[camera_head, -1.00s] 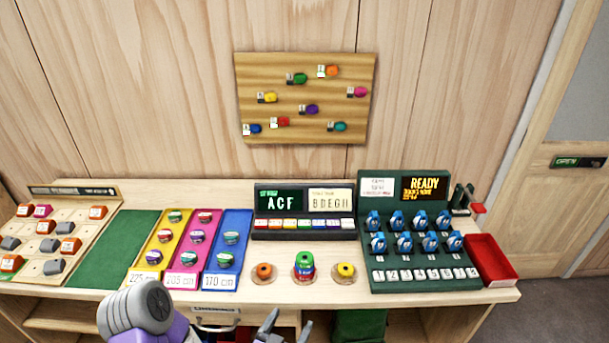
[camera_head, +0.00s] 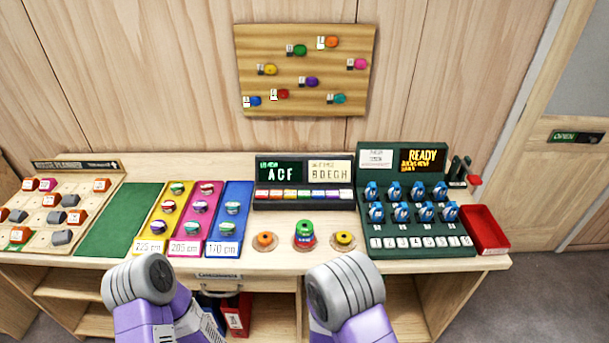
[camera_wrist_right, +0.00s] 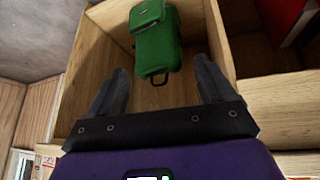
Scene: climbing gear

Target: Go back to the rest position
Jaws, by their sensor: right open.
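My two purple arms with grey caps show at the bottom of the head view, the left arm (camera_head: 140,290) and the right arm (camera_head: 345,295), in front of the bench's front edge. Neither gripper shows in the head view. In the right wrist view my right gripper (camera_wrist_right: 160,66) is open, with its two dark fingers apart and nothing between them. A green bag (camera_wrist_right: 155,40) stands beyond the fingertips inside a wooden compartment. My left gripper is out of sight.
The wooden bench (camera_head: 450,264) carries a route planner board (camera_head: 93,206), coloured lanes, a screen console (camera_head: 303,208), spools and a green panel (camera_head: 420,240). A red tray (camera_head: 487,230) sits at the right end. Open shelves (camera_head: 75,290) lie under the bench.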

